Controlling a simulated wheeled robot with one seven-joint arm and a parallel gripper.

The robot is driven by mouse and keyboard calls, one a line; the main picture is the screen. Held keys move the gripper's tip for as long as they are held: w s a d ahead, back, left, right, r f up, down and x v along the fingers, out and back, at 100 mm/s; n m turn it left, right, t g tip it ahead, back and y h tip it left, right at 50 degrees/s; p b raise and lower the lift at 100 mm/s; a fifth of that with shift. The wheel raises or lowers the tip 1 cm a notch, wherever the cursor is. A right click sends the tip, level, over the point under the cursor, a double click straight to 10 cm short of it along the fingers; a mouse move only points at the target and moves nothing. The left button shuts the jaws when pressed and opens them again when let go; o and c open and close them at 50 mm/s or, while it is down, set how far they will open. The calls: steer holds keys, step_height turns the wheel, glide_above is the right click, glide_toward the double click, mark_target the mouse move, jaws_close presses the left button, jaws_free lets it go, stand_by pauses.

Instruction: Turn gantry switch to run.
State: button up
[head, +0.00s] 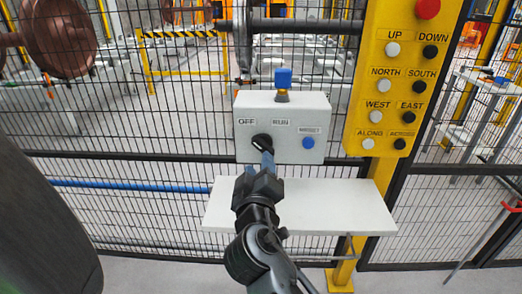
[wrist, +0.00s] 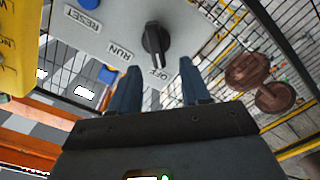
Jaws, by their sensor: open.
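The gantry switch is a black rotary knob (head: 262,142) on a light grey control box (head: 307,118), with OFF at its upper left and RUN at its upper right. In the wrist view the knob (wrist: 155,40) shows clearly, its lower end toward the OFF label (wrist: 158,74); the RUN label (wrist: 121,53) is to the left. My gripper (head: 267,164) is in front of the box, just below the knob and partly covering it. In the wrist view its blue fingers (wrist: 157,75) are apart and empty, the knob beyond the gap between their tips. Contact cannot be told.
A blue RESET button (head: 308,143) is right of the knob, and a blue-capped fitting (head: 283,81) tops the box. A white shelf (head: 330,205) lies below. A yellow button panel (head: 397,90) stands at right. Black mesh fence (head: 150,130) is behind, with a brown wheelset (head: 62,40) beyond.

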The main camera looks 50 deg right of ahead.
mark_target(261, 149)
steer(key=x, duration=0.2)
steer(key=p+x, duration=0.1)
steer(key=x, duration=0.1)
steer(key=p+x, duration=0.1)
steer(key=x, duration=0.1)
steer(key=shift+d+r, duration=0.3)
steer(key=shift+x, duration=0.75)
steer(key=shift+f, duration=0.1)
steer(key=shift+c, duration=0.2)
steer(key=c, duration=0.7)
